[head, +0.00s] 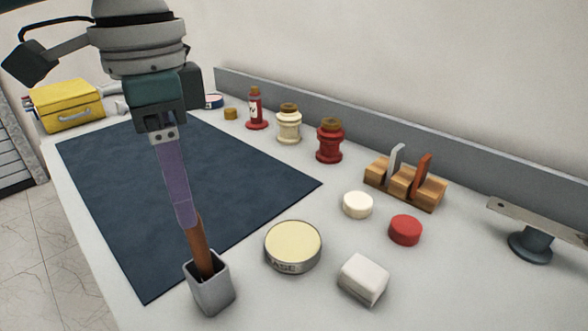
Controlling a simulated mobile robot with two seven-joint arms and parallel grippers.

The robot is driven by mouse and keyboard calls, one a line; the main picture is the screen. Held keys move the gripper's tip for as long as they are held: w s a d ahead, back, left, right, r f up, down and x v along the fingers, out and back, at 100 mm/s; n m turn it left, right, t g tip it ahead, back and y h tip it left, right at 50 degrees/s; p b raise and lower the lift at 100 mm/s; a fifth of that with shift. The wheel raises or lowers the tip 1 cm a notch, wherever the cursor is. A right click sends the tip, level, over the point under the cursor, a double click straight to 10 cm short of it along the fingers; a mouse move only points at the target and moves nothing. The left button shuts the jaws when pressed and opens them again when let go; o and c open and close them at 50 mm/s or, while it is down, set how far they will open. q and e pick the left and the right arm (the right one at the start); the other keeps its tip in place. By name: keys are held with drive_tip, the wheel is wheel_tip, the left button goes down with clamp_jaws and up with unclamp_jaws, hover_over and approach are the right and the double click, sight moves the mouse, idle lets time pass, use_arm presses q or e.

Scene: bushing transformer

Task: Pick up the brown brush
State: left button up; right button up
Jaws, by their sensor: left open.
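The brown brush (202,249) stands tilted in a small square grey cup (210,290) near the front edge of the counter. Its lower part is inside the cup, and its top is hidden behind or between my fingers. My left gripper (187,216) reaches down from the upper left with its long purple-grey fingers overlapping the upper end of the brush. The fingers are seen edge-on, and the gripper is open. I cannot tell if they touch the brush. My right gripper is not in view.
A dark blue mat (110,210) covers the counter's left. Right of the cup are a round tin (293,245), a white block (363,280), a white cap (357,205) and a red cap (405,230). Bottles and a wooden rack (405,187) line the back; a yellow box (67,106) stands far left.

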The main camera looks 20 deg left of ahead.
sight(196, 239)
use_arm(q)
drive_tip(key=shift+s+f, duration=0.15)
drive_tip(key=shift+f, duration=0.65)
drive_tip(key=f, duration=0.5)
drive_tip(key=shift+d+f, duration=0.35)
drive_tip(key=shift+f, duration=0.05)
clamp_jaws()
